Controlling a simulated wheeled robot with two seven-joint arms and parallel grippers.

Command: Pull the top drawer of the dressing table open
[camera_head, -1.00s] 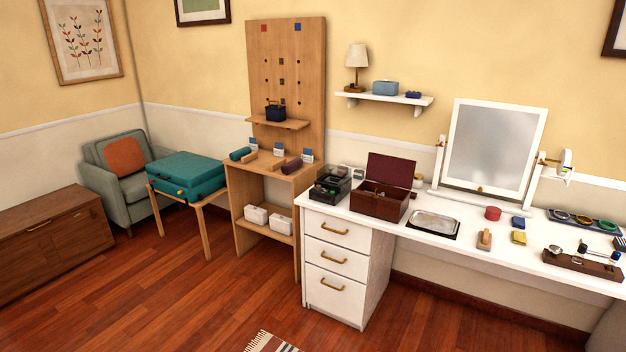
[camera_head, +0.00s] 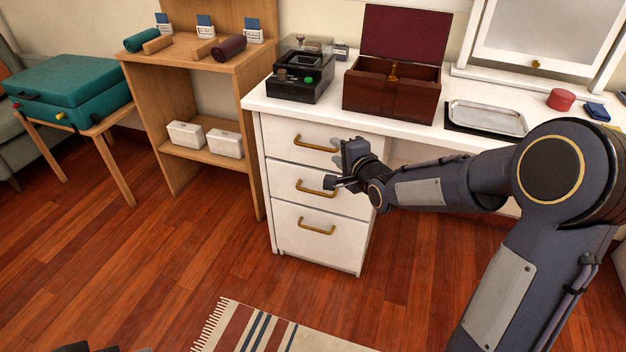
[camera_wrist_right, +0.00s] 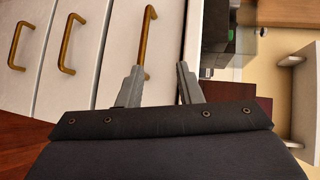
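The white dressing table's top drawer (camera_head: 285,138) is closed, its front flush with the drawers below. Its brass handle (camera_head: 312,146) shows in the head view, and also in the wrist view (camera_wrist_right: 147,45), where the drawers appear turned sideways. My right gripper (camera_head: 337,155) is just to the right of this handle in the head view. Dark parts, probably of my left gripper (camera_head: 95,348), barely show at the bottom left edge.
A black box (camera_head: 300,85), an open dark red box (camera_head: 390,95) and a silver tray (camera_head: 487,118) stand on the tabletop. A wooden shelf unit (camera_head: 165,110) stands left of the drawers. A striped rug (camera_head: 265,330) lies on the floor in front.

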